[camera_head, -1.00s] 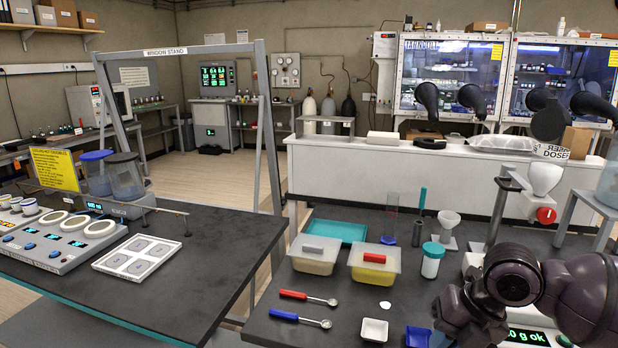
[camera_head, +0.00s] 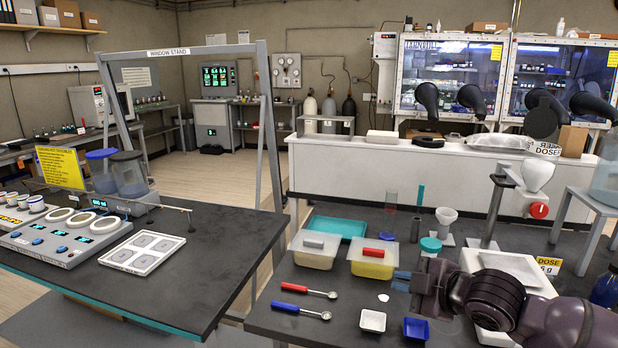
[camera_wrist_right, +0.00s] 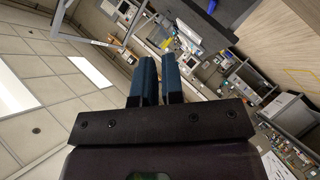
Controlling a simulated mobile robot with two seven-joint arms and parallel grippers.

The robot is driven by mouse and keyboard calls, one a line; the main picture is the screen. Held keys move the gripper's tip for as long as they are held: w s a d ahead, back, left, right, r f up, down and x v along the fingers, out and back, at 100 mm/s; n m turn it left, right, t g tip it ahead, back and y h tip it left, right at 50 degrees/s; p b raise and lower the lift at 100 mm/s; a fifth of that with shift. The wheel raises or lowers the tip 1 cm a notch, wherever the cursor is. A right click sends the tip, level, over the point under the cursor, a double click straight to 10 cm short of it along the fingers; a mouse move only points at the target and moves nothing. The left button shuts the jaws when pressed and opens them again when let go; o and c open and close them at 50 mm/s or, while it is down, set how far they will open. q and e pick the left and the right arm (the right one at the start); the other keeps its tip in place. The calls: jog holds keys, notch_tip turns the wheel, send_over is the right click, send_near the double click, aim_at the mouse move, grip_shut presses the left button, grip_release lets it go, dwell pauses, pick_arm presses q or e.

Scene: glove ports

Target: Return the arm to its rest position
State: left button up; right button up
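My right arm reaches in from the lower right of the head view. Its gripper (camera_head: 398,281) points left above the dark table (camera_head: 350,222), just right of the tub with the red-handled lid (camera_head: 373,263). The two blue fingers show a narrow gap with nothing between them. In the right wrist view the same gripper (camera_wrist_right: 160,62) has its fingers slightly apart and empty, with the room tilted behind them. My left gripper is in neither view.
A teal-capped jar (camera_head: 430,245) stands close behind my right wrist, partly hidden. A white funnel (camera_head: 446,216), a dosing stand (camera_head: 495,210) and a balance (camera_head: 515,268) are near the arm. Two spoons (camera_head: 308,291) (camera_head: 302,311) and small trays (camera_head: 372,320) (camera_head: 416,328) lie in front.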

jog(key=s+d+f+m+t+h, duration=0.2)
jog(key=s+d+f+m, duration=0.15)
jog(key=f+m, duration=0.35)
jog(key=s+d+f+m+t+h, duration=0.2)
jog(key=s+f+m, duration=0.2)
jog(key=f, duration=0.4)
jog(key=s+d+f+m+g+h, duration=0.3)
jog(key=s+f+m, duration=0.3)
jog(key=s+f, duration=1)
jog(key=s+d+h, duration=0.1)
jog(key=s, duration=0.3)
jog(key=shift+d, duration=0.2)
jog(key=shift+w, duration=0.1)
jog(key=shift+o, duration=0.4)
